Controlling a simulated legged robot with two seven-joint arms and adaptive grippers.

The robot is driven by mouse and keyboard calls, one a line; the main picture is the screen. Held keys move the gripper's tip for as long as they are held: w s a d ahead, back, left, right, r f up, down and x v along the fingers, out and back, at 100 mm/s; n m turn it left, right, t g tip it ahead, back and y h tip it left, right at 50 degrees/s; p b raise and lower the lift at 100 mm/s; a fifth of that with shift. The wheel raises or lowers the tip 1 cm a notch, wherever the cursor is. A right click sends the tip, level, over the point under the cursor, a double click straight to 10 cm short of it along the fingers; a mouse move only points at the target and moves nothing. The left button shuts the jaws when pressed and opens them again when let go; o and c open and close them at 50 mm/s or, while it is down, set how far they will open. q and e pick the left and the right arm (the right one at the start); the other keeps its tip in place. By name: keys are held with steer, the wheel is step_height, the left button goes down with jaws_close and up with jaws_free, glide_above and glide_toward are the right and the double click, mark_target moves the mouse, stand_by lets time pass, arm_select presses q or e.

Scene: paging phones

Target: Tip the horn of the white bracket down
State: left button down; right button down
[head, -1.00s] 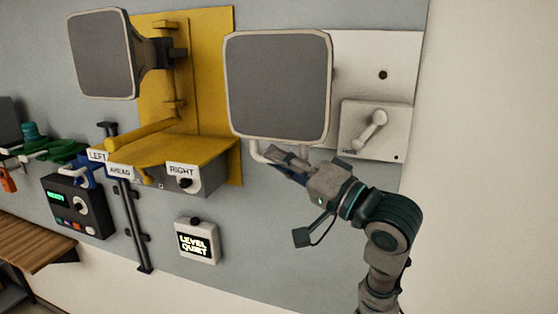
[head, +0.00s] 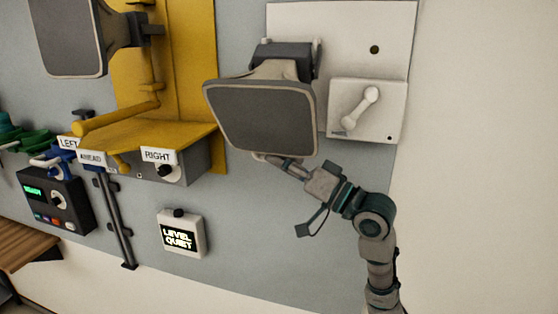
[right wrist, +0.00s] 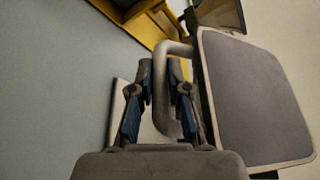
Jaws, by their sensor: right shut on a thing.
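The horn (head: 262,118) of the white bracket has a grey square face with a pale rim. It is tilted downward, so its flared top and the dark mount (head: 284,56) behind it show. The white bracket's plate (head: 338,28) is on the wall behind. My right gripper (head: 268,160) is at the horn's lower edge, shut on its pale bar handle. In the right wrist view the handle (right wrist: 167,90) runs between the two fingers, with the horn (right wrist: 258,98) to the right. The horn partly hides the handle in the head view. My left gripper is not in view.
A yellow bracket (head: 196,60) with another horn (head: 66,36) is at the left. A white box with a lever (head: 366,108) is right of the held horn. Below are a RIGHT knob box (head: 190,168) and a LEVEL QUIET sign box (head: 180,236).

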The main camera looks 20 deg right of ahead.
steer(key=shift+w+d+f, duration=0.1)
steer(key=shift+w+d, duration=0.15)
steer(key=shift+w, duration=0.05)
steer(key=c, duration=1.1)
jaws_free()
steer(key=shift+w, duration=0.1)
steer(key=shift+c, duration=0.2)
steer(key=v, duration=1.2)
steer(key=shift+w+d+f, duration=0.25)
steer(key=shift+a, duration=0.25)
